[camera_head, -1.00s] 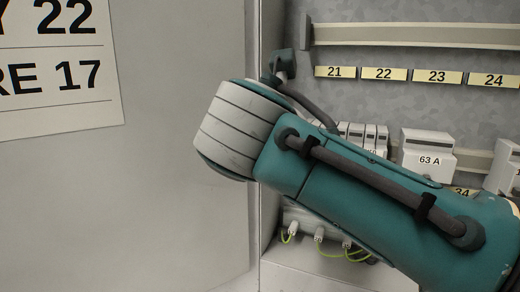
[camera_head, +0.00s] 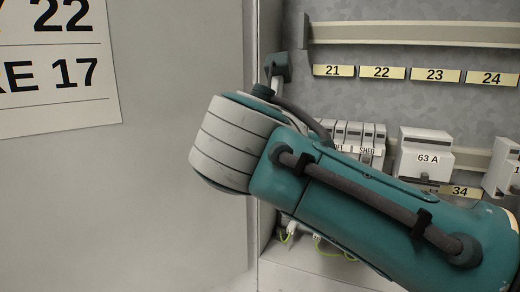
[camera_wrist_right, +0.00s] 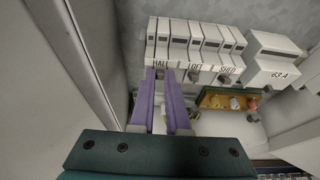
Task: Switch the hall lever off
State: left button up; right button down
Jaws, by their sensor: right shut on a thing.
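A row of white breakers (camera_wrist_right: 198,38) carries the labels HALL, LOFT and SHED in the right wrist view. The hall breaker (camera_wrist_right: 158,52) is at the left end of the row. My right gripper (camera_wrist_right: 161,74), with purple fingers, reaches up to just below the HALL label and is shut on the hall lever. The lever is mostly hidden between the fingertips, so its position cannot be told. In the head view my right arm covers the hall end of the row; the SHED label (camera_head: 367,149) shows. My left gripper is not in view.
A white 63 A block (camera_head: 425,155) stands right of the row. A grey cabinet door (camera_head: 150,190) is on the left. A rail (camera_head: 410,33) and number tags are above.

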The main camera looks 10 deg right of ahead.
notch_tip(320, 180, down, 4)
jog(key=t+h+b, duration=0.3)
jog(key=t+b, duration=0.1)
jog(key=b, duration=0.5)
jog(key=t+h+b, duration=0.3)
jog(key=t+b, duration=0.2)
jog(key=b, duration=0.5)
jog(key=shift+w+f+b, duration=0.1)
jog(key=shift+f+b, duration=0.05)
jog(key=shift+b, duration=0.15)
jog(key=c, duration=0.9)
grip_release()
